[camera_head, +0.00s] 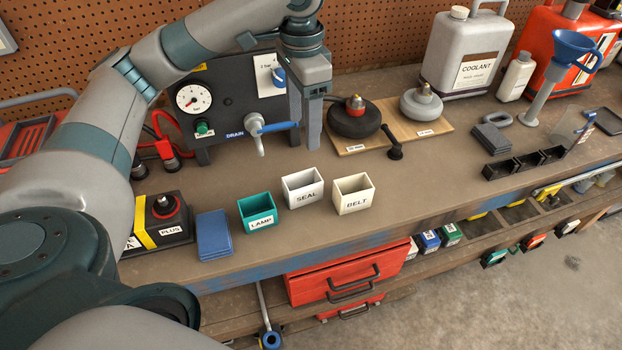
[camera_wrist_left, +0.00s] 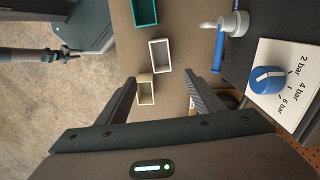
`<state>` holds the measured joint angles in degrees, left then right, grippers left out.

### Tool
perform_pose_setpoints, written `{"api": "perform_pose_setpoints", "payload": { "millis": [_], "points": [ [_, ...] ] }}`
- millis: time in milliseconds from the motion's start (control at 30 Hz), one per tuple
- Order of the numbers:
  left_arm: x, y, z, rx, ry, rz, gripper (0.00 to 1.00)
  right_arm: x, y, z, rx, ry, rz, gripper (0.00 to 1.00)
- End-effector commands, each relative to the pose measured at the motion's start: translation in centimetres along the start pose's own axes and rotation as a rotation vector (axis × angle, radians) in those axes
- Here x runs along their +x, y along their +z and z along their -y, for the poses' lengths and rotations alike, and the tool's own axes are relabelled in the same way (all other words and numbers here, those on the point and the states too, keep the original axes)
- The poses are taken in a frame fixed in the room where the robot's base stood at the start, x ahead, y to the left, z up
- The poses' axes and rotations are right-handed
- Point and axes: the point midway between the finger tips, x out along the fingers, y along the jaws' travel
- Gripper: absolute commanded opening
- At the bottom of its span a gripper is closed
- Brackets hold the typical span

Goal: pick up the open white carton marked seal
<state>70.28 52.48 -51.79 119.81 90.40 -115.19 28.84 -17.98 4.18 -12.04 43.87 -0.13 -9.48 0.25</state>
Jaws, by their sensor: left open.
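The open white carton marked SEAL (camera_head: 305,197) stands upright on the workbench, between the teal LAMP carton (camera_head: 262,222) and the cream BELT carton (camera_head: 355,200). My left gripper (camera_head: 305,140) is open and empty, above the bench and behind the SEAL carton, pointing down. In the left wrist view, the gripper (camera_wrist_left: 160,77) has its fingers wide apart. There the white carton (camera_wrist_left: 166,55) lies just beyond the fingertips, and the cream carton (camera_wrist_left: 146,98) shows between the fingers. The teal carton (camera_wrist_left: 144,12) is at the top edge.
A gauge panel (camera_head: 225,95) with a blue-handled drain tap (camera_head: 270,127) stands behind the cartons.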

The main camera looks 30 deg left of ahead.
Motion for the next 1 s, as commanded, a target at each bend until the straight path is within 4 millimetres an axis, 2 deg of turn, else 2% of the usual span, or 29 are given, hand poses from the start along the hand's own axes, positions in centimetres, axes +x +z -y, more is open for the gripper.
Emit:
{"api": "perform_pose_setpoints", "payload": {
  "millis": [367, 567, 900, 1000],
  "points": [
    [0.0, 0.0, 0.0, 0.000, 0.001, 0.001, 0.61, 0.0, 0.0, 0.0, 0.000, 0.000, 0.000, 0.31],
    [1.1, 0.0, -0.1, 0.001, 0.003, 0.002, 0.61, 0.1, -0.1, 0.0, 0.000, 0.000, -0.003, 0.31],
    [5.9, 0.1, 0.0, -0.001, 0.003, 0.004, 0.61, -0.2, -0.4, 0.1, -0.001, -0.001, -0.006, 0.31],
    [7.7, 0.1, 0.0, -0.001, 0.002, 0.004, 0.61, -0.3, 0.2, 0.0, -0.001, 0.000, 0.010, 0.31]
  ]
}}
